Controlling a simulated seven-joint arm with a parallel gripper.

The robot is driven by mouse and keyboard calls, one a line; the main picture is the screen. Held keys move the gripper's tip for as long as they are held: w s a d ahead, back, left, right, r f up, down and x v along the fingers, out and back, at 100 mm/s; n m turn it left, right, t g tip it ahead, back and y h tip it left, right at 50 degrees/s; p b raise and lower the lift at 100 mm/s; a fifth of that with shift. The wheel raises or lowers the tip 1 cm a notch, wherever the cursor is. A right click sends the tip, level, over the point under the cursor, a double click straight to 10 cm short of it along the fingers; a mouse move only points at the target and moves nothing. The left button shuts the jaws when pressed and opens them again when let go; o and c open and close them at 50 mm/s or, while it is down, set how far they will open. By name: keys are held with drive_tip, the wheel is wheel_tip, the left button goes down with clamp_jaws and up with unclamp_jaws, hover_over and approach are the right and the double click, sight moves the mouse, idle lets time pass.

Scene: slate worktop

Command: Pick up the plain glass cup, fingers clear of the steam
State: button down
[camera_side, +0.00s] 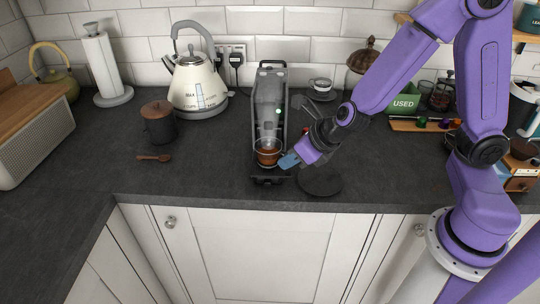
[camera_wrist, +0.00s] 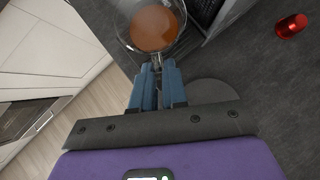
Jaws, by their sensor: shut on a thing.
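The plain glass cup (camera_side: 267,156) holds brown coffee and stands upright at the front of the coffee machine, under its head. In the wrist view the cup (camera_wrist: 177,43) is at the top, with its handle pointing toward my fingers. My gripper (camera_side: 287,161) reaches in from the right, with blue fingers low beside the cup. In the wrist view my gripper (camera_wrist: 158,68) is shut on the cup's handle, its fingertips just outside the glass wall. The fingers hide most of the handle. I cannot make out any steam. I cannot tell whether the cup's base touches the drip tray.
The coffee machine (camera_side: 269,100) stands close behind the cup. A dark round disc (camera_side: 320,182) lies under my wrist. A red capsule (camera_wrist: 291,26) lies to the right in the wrist view.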

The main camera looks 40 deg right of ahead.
drive_tip(key=shift+r, duration=0.1)
idle(0.3)
drive_tip(key=s+a, duration=0.5)
idle(0.8)
drive_tip(key=shift+r, duration=0.1)
drive_tip(key=shift+r, duration=1.9)
